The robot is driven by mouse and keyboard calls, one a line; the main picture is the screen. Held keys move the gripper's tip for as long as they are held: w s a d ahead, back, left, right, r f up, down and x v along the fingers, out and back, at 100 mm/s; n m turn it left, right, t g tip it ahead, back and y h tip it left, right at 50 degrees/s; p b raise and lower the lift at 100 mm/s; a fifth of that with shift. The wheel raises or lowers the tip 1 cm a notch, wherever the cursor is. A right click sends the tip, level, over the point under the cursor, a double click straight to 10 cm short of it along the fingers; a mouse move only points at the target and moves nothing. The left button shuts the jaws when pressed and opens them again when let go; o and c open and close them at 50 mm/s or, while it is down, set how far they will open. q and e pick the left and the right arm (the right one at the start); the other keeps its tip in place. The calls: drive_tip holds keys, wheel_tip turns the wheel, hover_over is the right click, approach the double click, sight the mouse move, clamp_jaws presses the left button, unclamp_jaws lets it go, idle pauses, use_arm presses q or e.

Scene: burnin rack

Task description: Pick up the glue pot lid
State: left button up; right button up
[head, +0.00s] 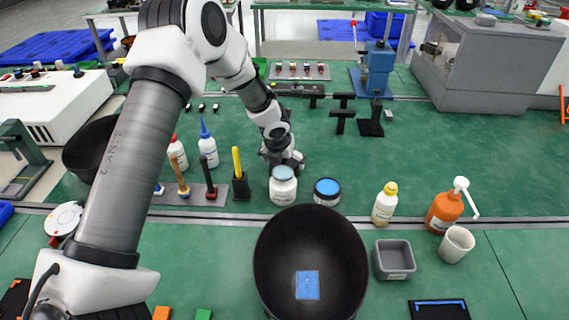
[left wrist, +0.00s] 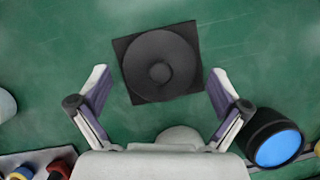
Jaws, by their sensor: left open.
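In the left wrist view a round black lid with a central knob (left wrist: 160,72) lies on a square dark pad (left wrist: 190,34) on the green bench; I take it for the glue pot lid. My left gripper (head: 284,160) is open above the bench, its fingers on either side of the lid and apart from it. In the head view the gripper and arm hide the lid. A dark pot with a blue top (head: 327,191) stands nearer the front, and it also shows in the left wrist view (left wrist: 275,141). My right gripper is out of view.
A white jar (head: 283,188) stands just in front of the left gripper. A tool rack (head: 221,194) and bottles (head: 208,147) stand to its left. A black bowl (head: 268,260), a yellow-capped bottle (head: 384,206) and a grey tray (head: 394,260) stand in front.

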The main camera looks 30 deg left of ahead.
use_arm(q)
drive_tip(key=shift+r, duration=0.1)
drive_tip(key=shift+s+r, duration=0.1)
drive_tip(key=shift+s, duration=0.1)
drive_tip(key=c, duration=1.1)
